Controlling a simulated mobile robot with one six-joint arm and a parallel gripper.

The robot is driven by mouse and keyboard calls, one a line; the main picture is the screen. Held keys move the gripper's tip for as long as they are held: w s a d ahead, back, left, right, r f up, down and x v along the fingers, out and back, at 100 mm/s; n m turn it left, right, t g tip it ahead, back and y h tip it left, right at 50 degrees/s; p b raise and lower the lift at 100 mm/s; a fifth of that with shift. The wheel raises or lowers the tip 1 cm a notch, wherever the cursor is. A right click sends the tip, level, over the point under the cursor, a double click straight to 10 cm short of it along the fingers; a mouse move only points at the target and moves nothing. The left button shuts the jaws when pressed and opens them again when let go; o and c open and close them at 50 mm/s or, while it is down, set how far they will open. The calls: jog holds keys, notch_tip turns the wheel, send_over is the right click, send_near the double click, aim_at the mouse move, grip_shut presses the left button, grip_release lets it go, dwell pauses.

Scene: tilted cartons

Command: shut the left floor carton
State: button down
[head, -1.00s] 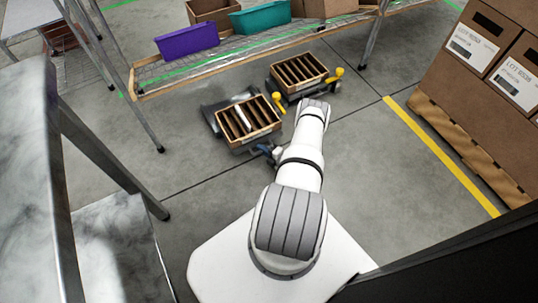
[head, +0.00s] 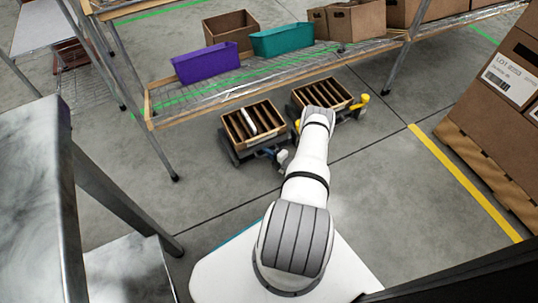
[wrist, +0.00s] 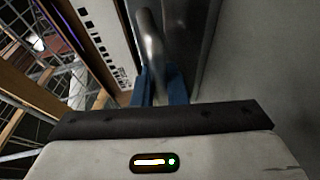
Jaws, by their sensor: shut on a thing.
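The left floor carton (head: 237,128) is an open wooden crate with slat dividers and a white item in it. It stands on a dark grey base (head: 232,148) in front of the low shelf. My gripper (head: 270,153) is at the front right of this base, low near the floor. In the wrist view, my gripper's blue fingers (wrist: 160,85) are shut on a metal handle bar (wrist: 150,42), beside a white label strip with a barcode (wrist: 112,38). Most of the carton is out of the wrist view.
A second slatted crate (head: 342,92) with yellow handle ends stands close on the right. The wire shelf (head: 180,100) behind bears a purple bin (head: 206,63) and a teal bin (head: 283,41). Stacked cardboard boxes (head: 500,105) stand at right. The floor (head: 370,190) between is clear.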

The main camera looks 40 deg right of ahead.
jog(key=shift+w+d+r, duration=0.1)
jog(key=shift+w+r, duration=0.05)
jog(key=shift+w, duration=0.1)
jog(key=c, duration=1.5)
grip_release()
jog(key=shift+o, duration=0.2)
jog(key=shift+s, duration=0.15)
jog(key=shift+s+d+r, duration=0.1)
jog(key=shift+s, duration=0.1)
jog(key=p+v, duration=0.2)
jog(key=v, duration=0.5)
jog(key=shift+s+p, duration=0.1)
jog(key=shift+p, duration=0.3)
jog(key=shift+s, duration=0.2)
